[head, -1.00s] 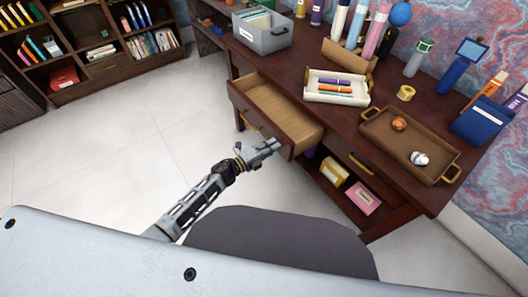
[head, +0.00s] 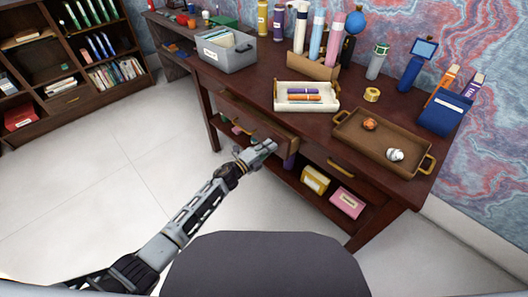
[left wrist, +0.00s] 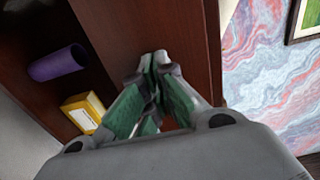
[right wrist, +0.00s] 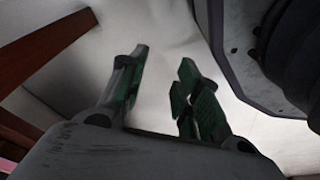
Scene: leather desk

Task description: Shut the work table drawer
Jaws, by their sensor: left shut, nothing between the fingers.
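The work table (head: 300,85) is dark wood. Its left drawer (head: 262,125) sticks out a little, with only a narrow strip of its inside showing in the head view. My left gripper (head: 268,147) is shut and empty at the right part of the drawer front. In the left wrist view, the left fingertips (left wrist: 158,58) are close against a brown wood panel (left wrist: 150,22); I cannot tell whether they touch it. My right gripper (right wrist: 160,75) shows only in the right wrist view, open and empty, above the pale floor.
A brown tray (head: 350,140), a white tray (head: 280,102) and a grey file box (head: 227,58) stand on the table. A yellow box (head: 315,180) and a pink box (head: 347,202) lie on the lower shelf. The floor at left is clear.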

